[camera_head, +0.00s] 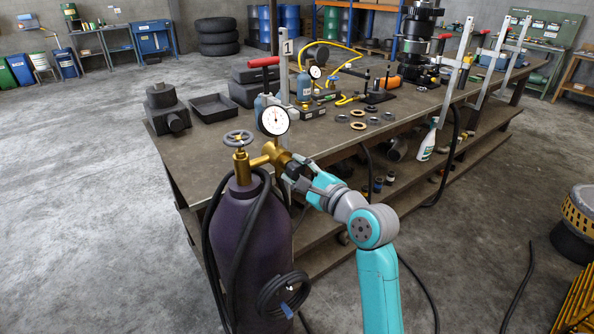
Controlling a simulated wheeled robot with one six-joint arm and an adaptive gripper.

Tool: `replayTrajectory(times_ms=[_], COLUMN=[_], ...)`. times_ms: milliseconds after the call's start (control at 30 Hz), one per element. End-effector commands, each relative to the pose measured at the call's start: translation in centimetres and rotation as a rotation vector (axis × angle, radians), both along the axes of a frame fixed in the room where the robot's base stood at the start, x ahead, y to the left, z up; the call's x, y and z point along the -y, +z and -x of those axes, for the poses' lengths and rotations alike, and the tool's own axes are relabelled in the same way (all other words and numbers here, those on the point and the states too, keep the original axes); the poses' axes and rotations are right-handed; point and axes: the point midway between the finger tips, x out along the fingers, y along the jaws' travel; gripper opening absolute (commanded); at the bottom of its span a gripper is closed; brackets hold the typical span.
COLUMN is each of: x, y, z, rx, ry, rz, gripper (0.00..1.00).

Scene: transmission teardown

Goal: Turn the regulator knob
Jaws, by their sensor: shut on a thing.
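A purple gas cylinder (250,235) stands upright in front of the workbench. A brass regulator (265,156) is fixed to the valve at its top, with a round white gauge (273,121) above it and a grey handwheel (238,138) on the valve to the left. My gripper (289,168) is at the right end of the regulator, where its dark fingers are shut around the regulator knob. The knob is mostly hidden by the fingers. My arm reaches up to it from the lower right.
The workbench (215,150) stands close behind the cylinder, with a red-handled clamp (284,75), gauges, rings and dark housings on it. Black hoses hang around the cylinder and one trails on the floor. The floor at left is clear.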

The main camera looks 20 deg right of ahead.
Motion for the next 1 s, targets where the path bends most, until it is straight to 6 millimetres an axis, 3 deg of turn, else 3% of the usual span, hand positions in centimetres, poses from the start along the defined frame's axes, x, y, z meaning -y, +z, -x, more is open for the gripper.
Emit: replayTrajectory(times_ms=[500, 1000], x=[-0.04, -0.06], y=[-0.26, -0.29], z=[0.01, 0.01], rx=[-0.114, -0.139], ry=[-0.001, -0.001], rz=[-0.341, -0.416], gripper=[0.08, 0.08])
